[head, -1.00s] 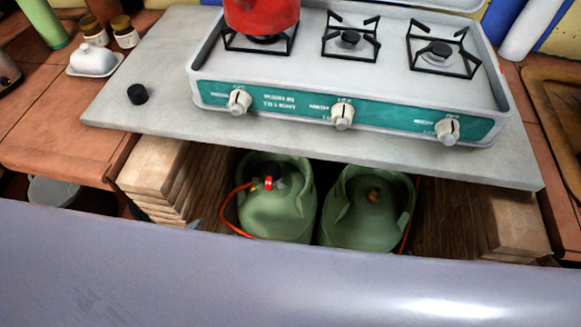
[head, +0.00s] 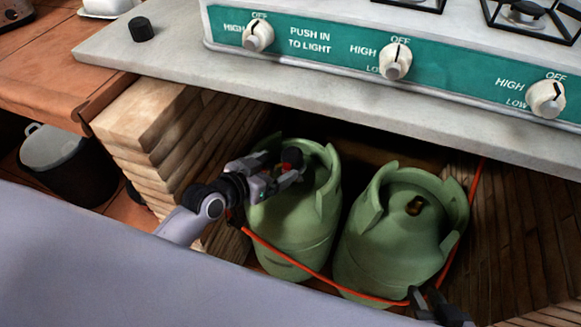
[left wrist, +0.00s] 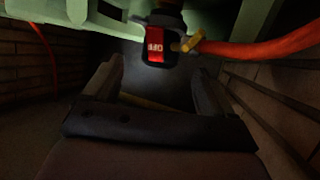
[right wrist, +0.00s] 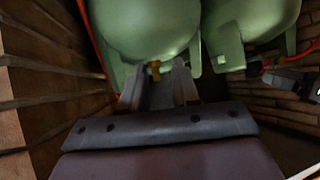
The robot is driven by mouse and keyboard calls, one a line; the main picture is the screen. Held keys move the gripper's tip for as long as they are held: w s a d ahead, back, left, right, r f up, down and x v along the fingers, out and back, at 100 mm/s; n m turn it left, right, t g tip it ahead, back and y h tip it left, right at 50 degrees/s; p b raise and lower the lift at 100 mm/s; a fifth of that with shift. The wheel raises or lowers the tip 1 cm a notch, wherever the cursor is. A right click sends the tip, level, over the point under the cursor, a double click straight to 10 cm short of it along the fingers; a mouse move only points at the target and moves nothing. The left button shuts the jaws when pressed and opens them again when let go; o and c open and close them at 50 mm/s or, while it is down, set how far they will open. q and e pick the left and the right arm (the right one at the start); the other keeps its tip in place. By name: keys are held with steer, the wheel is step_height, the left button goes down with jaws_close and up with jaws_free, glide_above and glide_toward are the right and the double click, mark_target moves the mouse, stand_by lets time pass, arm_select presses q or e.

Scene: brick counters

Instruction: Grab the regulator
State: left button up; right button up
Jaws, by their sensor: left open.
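The regulator (head: 292,157) is a small red and black part on top of the left green gas cylinder (head: 297,226). In the left wrist view the regulator (left wrist: 158,45) shows a red "OFF" face and a yellowish fitting with an orange hose. My left gripper (head: 283,171) is open at the left cylinder's collar. In its wrist view the fingers (left wrist: 157,72) are apart, with the regulator just beyond the tips and nothing held.
The right cylinder (head: 392,240) stands close beside the left one under the stone counter (head: 170,52). An orange hose (head: 320,279) crosses in front of both. Stacked wooden boards (head: 142,130) stand to the left. The stove (head: 320,40) sits above.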

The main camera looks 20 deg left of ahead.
mark_target(285, 161)
arm_select(q)
steer(key=b+x, duration=0.2)
steer(key=x, duration=0.3)
steer(key=shift+w+f, duration=0.1)
steer(key=shift+w, duration=0.2)
steer(key=shift+x, duration=0.75)
steer(key=c, duration=1.4)
arm_select(e)
steer(key=shift+w+a+r+n+y, duration=0.15)
steer(key=shift+w+a, duration=0.05)
steer(key=shift+a, duration=0.3)
steer(key=shift+w+a+r+n+y, duration=0.1)
steer(key=shift+w+a+n+y, duration=0.1)
steer(key=shift+a, duration=0.3)
